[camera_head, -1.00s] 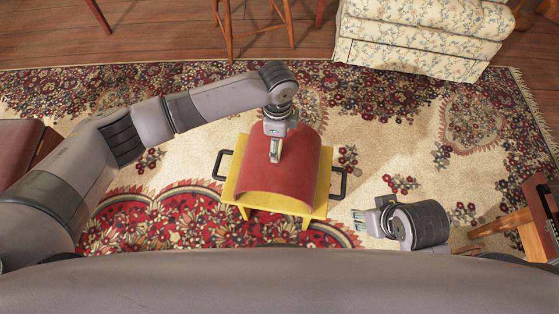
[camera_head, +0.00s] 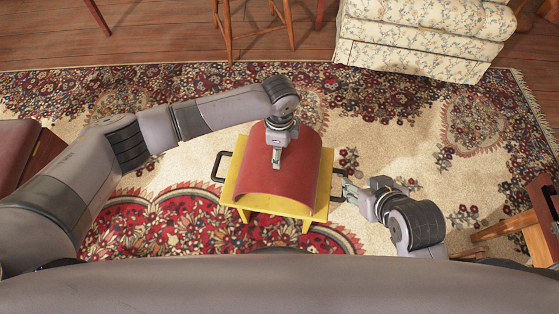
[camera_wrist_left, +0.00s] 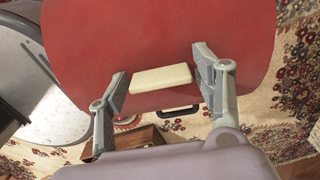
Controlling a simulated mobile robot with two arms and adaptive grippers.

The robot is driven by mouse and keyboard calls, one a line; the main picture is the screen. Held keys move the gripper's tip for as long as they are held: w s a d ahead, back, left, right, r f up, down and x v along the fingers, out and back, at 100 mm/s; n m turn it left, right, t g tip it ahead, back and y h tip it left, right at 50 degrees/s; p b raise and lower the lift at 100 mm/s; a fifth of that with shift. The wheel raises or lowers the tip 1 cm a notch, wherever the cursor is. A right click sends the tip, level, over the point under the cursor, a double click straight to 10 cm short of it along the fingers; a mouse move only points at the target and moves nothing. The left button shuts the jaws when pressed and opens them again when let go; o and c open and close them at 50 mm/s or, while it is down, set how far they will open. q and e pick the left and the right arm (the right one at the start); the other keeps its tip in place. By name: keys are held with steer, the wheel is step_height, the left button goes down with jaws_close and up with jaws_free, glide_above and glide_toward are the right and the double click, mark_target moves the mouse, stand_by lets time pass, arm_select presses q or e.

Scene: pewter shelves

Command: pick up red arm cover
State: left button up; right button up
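The red arm cover (camera_head: 277,185) is a curved red shell, arched side up, on a yellow stand in the head view. It fills the upper part of the left wrist view (camera_wrist_left: 150,35). My left gripper (camera_head: 276,167) points down at the top of the cover. In the left wrist view its two fingers are spread on either side of a cream block (camera_wrist_left: 161,79) against the red surface. I cannot tell whether they touch it. My right gripper (camera_head: 350,188) is at the stand's right side, by the black handle there; its grasp is unclear.
The yellow stand (camera_head: 290,209) has a black handle (camera_head: 219,166) on its left, with a patterned rug (camera_head: 400,130) around it. A floral armchair (camera_head: 420,40) is at the back right, a wooden stool (camera_head: 253,30) behind, and wooden furniture (camera_head: 515,224) at the right edge.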

arm_select(q)
jaws_close()
stand_by(0.6)
